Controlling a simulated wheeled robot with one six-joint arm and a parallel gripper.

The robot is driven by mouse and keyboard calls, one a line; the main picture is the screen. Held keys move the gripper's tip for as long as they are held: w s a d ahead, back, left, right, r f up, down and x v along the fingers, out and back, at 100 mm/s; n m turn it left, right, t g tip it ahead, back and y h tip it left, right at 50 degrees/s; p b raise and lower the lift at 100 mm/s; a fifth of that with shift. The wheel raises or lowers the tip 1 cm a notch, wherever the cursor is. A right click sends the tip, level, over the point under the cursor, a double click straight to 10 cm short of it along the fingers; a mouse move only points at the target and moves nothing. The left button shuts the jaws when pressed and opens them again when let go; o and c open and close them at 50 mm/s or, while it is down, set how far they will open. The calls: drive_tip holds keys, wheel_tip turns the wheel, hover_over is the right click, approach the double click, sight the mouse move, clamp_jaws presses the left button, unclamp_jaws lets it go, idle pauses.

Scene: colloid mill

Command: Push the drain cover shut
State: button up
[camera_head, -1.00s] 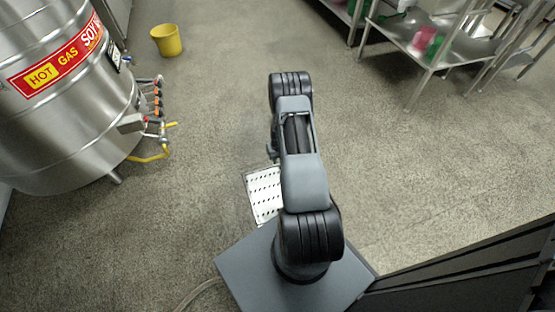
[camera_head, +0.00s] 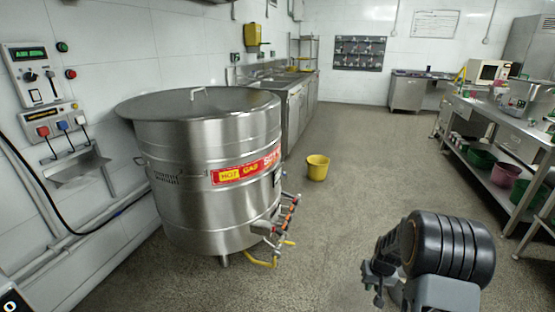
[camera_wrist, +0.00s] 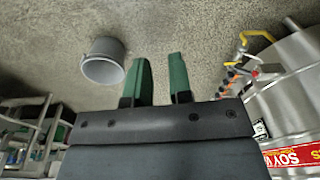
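The drain cover is not in view in either current picture. My gripper (camera_wrist: 160,75) shows in the wrist view with its two green fingers apart and nothing between them. It is over bare floor there. In the head view my arm's end (camera_head: 382,278) is at the lower right, in front of the open floor, and the finger state is too small to tell there.
A large steel cooker (camera_head: 212,185) stands at left, with valves and a yellow pipe (camera_head: 262,262) low on its right side. A yellow bucket (camera_head: 317,168) stands on the floor. A grey round container (camera_wrist: 103,62) shows in the wrist view. Steel shelving (camera_head: 500,180) lines the right.

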drive_tip(key=s+a+r+p, duration=0.2)
drive_tip(key=a+r+p, duration=0.1)
drive_tip(key=r, duration=0.6)
drive_tip(key=s+a+r+n+t+p, duration=0.1)
drive_tip(key=s+a+r+p, duration=0.25)
drive_tip(key=r, duration=0.55)
drive_tip(key=s+a+r+p, duration=0.1)
drive_tip(key=a+r+p, duration=0.2)
drive_tip(key=r, duration=0.6)
drive_tip(key=s+a+r+p, duration=0.2)
drive_tip(key=s+r+p, duration=0.2)
drive_tip(key=r, duration=0.3)
drive_tip(key=s+a+r+n+t+p, duration=0.1)
drive_tip(key=s+a+r+p, duration=0.2)
drive_tip(key=s+r, duration=0.4)
drive_tip(key=shift+s+p, duration=0.15)
drive_tip(key=shift+p, duration=0.45)
